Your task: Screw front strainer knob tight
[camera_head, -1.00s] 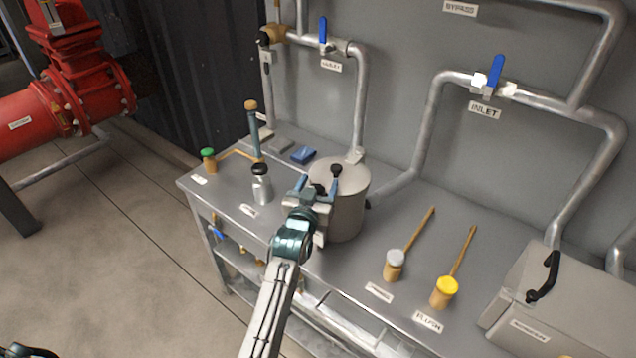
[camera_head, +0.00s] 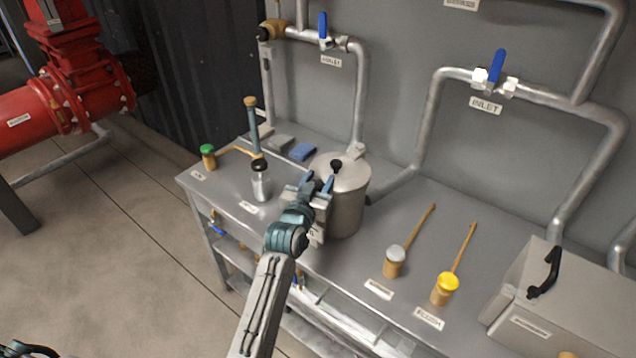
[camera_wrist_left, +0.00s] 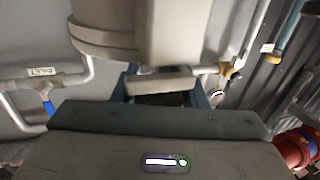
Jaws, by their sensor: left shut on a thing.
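The strainer (camera_head: 346,212) is a grey metal pot with a lid on the bench, in the middle of the head view. A black knob (camera_head: 336,165) stands on its lid at the rear. My left gripper (camera_head: 319,182) is at the strainer's front rim, its two blue fingers pointing up towards the lid. It is shut on the front strainer knob, which its fingers mostly hide in the head view. In the left wrist view a dark piece (camera_wrist_left: 160,99) shows between the fingers, beneath a grey block; its shape is hard to tell.
Pipes rise behind the strainer. A grey box (camera_head: 550,300) stands at the right.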

